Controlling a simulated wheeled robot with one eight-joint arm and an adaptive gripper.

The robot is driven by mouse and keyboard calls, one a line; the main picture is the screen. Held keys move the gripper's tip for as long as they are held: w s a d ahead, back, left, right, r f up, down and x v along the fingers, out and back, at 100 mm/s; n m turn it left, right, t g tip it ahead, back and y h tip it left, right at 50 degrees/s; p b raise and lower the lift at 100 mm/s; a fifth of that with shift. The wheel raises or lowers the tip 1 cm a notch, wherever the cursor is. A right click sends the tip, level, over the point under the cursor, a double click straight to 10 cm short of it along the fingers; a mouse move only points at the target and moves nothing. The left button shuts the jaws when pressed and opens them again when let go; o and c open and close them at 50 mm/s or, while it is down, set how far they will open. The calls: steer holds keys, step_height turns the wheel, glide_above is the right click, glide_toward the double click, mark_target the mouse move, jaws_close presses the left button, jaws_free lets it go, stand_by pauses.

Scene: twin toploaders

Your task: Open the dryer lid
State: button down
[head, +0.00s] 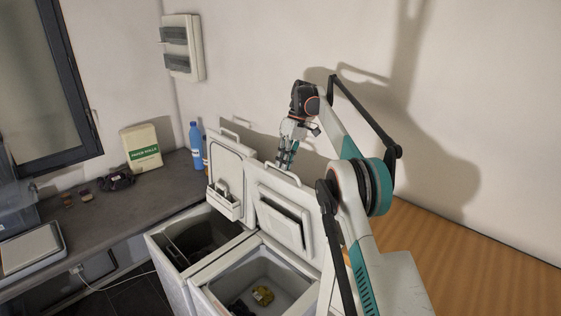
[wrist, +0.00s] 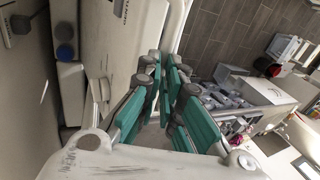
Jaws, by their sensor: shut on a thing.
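Two white top-loading machines stand side by side, both with their lids raised upright. The right machine (head: 204,297), seemingly the dryer, has an open tub with a small yellow thing (head: 263,295) in it. Its raised lid (head: 265,192) has a panel on the inner face and a handle at its top edge. My gripper (head: 284,163) is at that top edge, shut on the lid handle. In the wrist view my gripper's green fingers (wrist: 172,80) are beside a pale lid edge; the exact contact is partly hidden.
The left machine's raised lid (head: 226,160) carries a small tray inside. A grey counter (head: 120,215) to the left holds a blue bottle (head: 196,146), a paper package (head: 141,148) and small items. A wall stands close behind the lids. Wooden floor is clear at right.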

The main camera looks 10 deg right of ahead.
mark_target(286, 175)
steer(key=shift+w+d+f, duration=0.2)
steer(key=shift+d+f, duration=0.6)
steer(key=shift+f, duration=0.15)
steer(key=c, duration=2)
jaws_free()
steer(key=o, duration=0.8)
steer(key=shift+w+d+f, duration=0.3)
steer(key=shift+w+d, duration=0.2)
steer(key=shift+d, duration=0.15)
steer(key=shift+s+a+r, duration=0.2)
steer(key=shift+a, duration=0.05)
steer(key=shift+c, duration=0.7)
steer(key=shift+a, duration=0.1)
steer(key=shift+c, duration=0.7)
steer(key=shift+a, duration=0.15)
